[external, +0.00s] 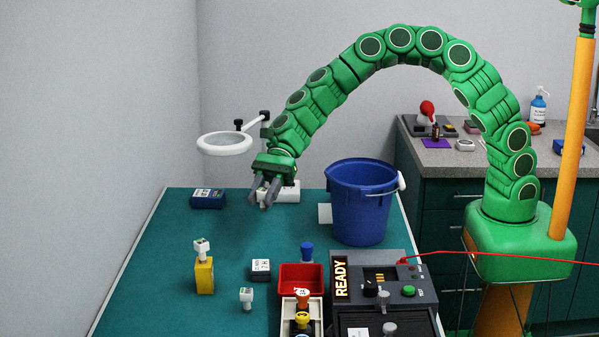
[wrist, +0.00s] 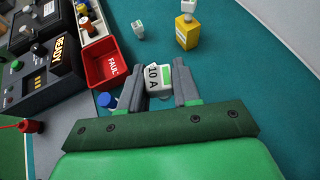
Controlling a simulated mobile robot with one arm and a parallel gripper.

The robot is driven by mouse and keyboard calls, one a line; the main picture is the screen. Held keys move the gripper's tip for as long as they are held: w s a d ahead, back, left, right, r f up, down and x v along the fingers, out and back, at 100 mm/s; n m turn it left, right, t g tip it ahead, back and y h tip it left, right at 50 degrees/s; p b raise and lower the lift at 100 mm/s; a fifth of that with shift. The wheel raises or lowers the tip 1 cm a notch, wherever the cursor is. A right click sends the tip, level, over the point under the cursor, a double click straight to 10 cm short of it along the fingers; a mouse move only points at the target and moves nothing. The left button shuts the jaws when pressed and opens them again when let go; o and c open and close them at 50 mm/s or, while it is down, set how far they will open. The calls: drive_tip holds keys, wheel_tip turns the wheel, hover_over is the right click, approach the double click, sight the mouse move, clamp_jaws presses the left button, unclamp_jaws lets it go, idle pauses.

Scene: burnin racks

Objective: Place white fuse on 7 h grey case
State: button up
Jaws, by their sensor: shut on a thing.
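My gripper (external: 262,203) hangs well above the teal table in the external view, fingers angled down. In the wrist view its fingers are shut on a white fuse (wrist: 158,78) with "10 A" print and a greenish label. The external view does not show the fuse clearly. A small case (external: 261,270) with a printed white top and dark side sits on the table left of the red bin. A dark blue case (external: 207,199) with a pale label lies at the back left. I cannot read "7 h" on any case, nor tell which one is grey.
A red bin (external: 302,277) and the tester with a "READY" sign (external: 341,277) stand at the front right. A yellow block (external: 204,276) bears a white piece; another small white piece (external: 246,297) stands nearby. A blue bucket (external: 360,205) and ring magnifier (external: 224,143) are obstacles.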

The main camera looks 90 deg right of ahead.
hover_over(261, 264)
drive_tip(key=shift+m+t, duration=0.3)
drive_tip(key=shift+m, duration=0.1)
drive_tip(key=shift+a+f, duration=0.15)
drive_tip(key=shift+f, duration=4.5)
drive_tip(key=shift+f, duration=0.1)
drive_tip(key=o, duration=1)
drive_tip(key=shift+o, duration=0.2)
drive_tip(key=shift+d+r, duration=0.2)
drive_tip(key=shift+r, duration=0.05)
drive_tip(key=v, duration=1.1)
drive_tip(key=shift+s+d+r, duration=0.15)
drive_tip(key=shift+s+d, duration=0.05)
